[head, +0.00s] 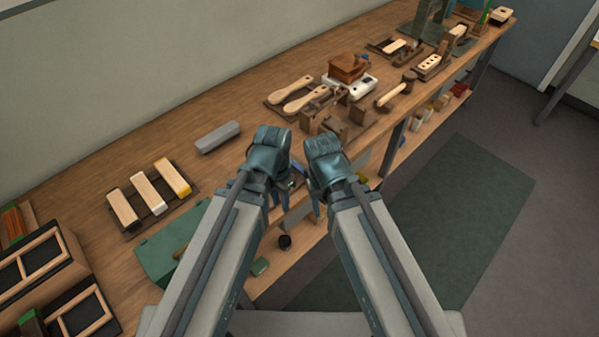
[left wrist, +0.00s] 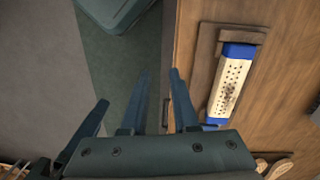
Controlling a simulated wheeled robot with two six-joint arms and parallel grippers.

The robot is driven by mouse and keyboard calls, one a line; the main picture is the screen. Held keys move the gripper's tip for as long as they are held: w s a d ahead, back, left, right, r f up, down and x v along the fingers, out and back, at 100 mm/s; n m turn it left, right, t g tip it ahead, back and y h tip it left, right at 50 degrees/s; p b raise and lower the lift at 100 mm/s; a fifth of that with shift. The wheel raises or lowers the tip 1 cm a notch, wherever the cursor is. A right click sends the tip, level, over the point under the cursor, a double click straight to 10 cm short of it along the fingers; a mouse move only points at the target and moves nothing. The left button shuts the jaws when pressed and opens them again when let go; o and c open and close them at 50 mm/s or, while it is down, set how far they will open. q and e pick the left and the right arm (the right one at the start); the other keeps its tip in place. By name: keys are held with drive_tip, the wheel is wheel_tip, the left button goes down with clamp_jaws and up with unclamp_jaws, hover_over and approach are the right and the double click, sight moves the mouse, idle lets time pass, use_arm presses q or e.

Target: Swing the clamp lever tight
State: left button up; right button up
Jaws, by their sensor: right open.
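A drilled pale block with blue ends (left wrist: 231,85) sits in a brown wooden fixture (left wrist: 205,55) on the bench, in the left wrist view. In the head view only a small blue part (head: 297,168) shows between my grippers. A thin dark bar (left wrist: 165,112) stands at the bench edge between my left fingers; I cannot tell whether it is the clamp lever. My left gripper (left wrist: 159,75) is open around that line, fingers apart, with no visible grip; it also shows in the head view (head: 280,203). My right gripper (head: 314,208) is open beside it at the bench front.
The long wooden bench (head: 240,95) holds a grey case (head: 217,137), a tray of several pale blocks (head: 150,192), a green box (head: 165,250) and pale paddle-shaped handles (head: 290,90). Wooden blocks (head: 340,128) stand just behind my grippers. The floor with a green mat (head: 460,200) is clear.

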use_arm(q)
drive_tip(key=w+m, duration=0.1)
drive_tip(key=w+m+h, duration=0.1)
drive_tip(key=m, duration=0.1)
drive_tip(key=shift+a, duration=0.15)
clamp_jaws()
drive_tip(key=w+a+r+m+t+h+b, duration=0.1)
drive_tip(key=w+a+m+h, duration=0.3)
drive_tip(key=m, duration=1.1)
drive_tip(key=shift+w+r+t+h, duration=0.3)
drive_tip(key=shift+w+r+h, duration=0.7)
drive_tip(key=shift+w, duration=1.05)
drive_tip(key=shift+f, duration=0.1)
